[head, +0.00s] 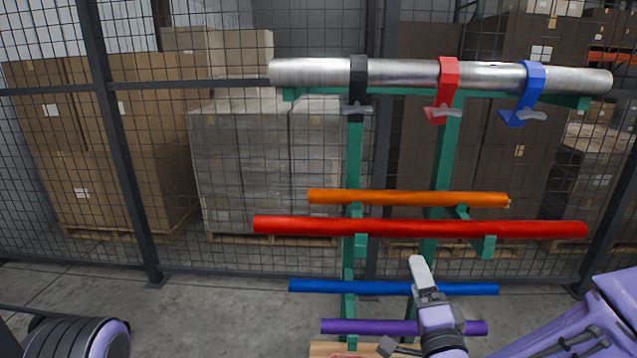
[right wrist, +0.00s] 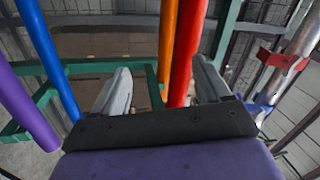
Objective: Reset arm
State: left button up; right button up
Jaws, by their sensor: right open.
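My right gripper (head: 420,268) is in front of the lower part of a green rack (head: 353,165), its light grey fingers pointing up and away. In the right wrist view its two fingers (right wrist: 164,88) stand wide apart with nothing held between them. An orange tube (right wrist: 167,35) and a red tube (right wrist: 186,50) show beyond the gap. In the head view the fingertips overlap the blue tube (head: 330,287) and lie below the red tube (head: 310,226); contact cannot be told. My left gripper is not in view.
A silver pipe (head: 405,73) on top of the rack carries black (head: 357,80), red (head: 447,90) and blue (head: 530,90) straps. An orange tube (head: 400,197) and a purple tube (head: 360,327) also lie on the rack. A mesh fence (head: 117,150) stands behind, before stacked boxes (head: 240,140).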

jog(key=s+d+f+n+g, duration=0.1)
jog(key=s+f+n+g, duration=0.3)
jog(key=f, duration=0.8)
jog(key=s+d+f+n+g, duration=0.2)
jog(key=s+f+g, duration=0.25)
jog(key=f, duration=0.65)
jog(key=s+d+f+n+g, duration=0.1)
jog(key=s+f+g, duration=0.3)
jog(key=s+f, duration=0.4)
jog(key=s+d+f+n+g+h, duration=0.1)
jog(key=s+d+f+n+g, duration=0.1)
jog(key=s+f, duration=0.5)
jog(key=s+d+g, duration=0.1)
jog(key=s+g, duration=0.1)
jog(key=s, duration=0.4)
jog(key=shift+s+f+h, duration=0.3)
jog(key=shift+f, duration=0.1)
